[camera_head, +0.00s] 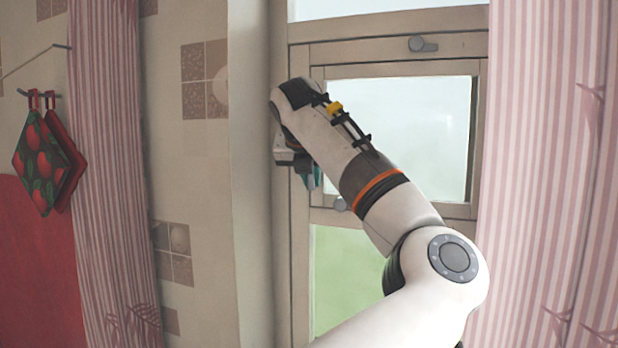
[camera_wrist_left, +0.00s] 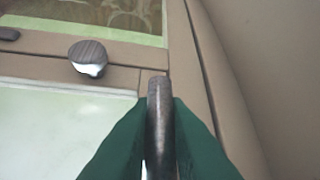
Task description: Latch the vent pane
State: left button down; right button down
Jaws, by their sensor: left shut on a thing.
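The vent pane (camera_head: 420,130) is a pale glass pane in a beige wooden frame, set in the upper part of the window. It looks close to flush with the window frame; I cannot tell whether a narrow gap remains. My left gripper (camera_head: 308,178) is at the left side of the pane's frame, mostly hidden by my own arm in the head view. In the left wrist view its green fingers (camera_wrist_left: 160,140) are shut on a grey metal handle (camera_wrist_left: 159,95). The handle is hidden in the head view. My right gripper is not in view.
Striped curtains hang at right (camera_head: 545,170) and left (camera_head: 110,180). Pot holders (camera_head: 42,165) hang far left.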

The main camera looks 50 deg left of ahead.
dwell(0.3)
pick_arm(q)
jog(key=c, duration=1.4)
grip_release()
jog(key=b+v, duration=0.3)
jog(key=v, duration=0.9)
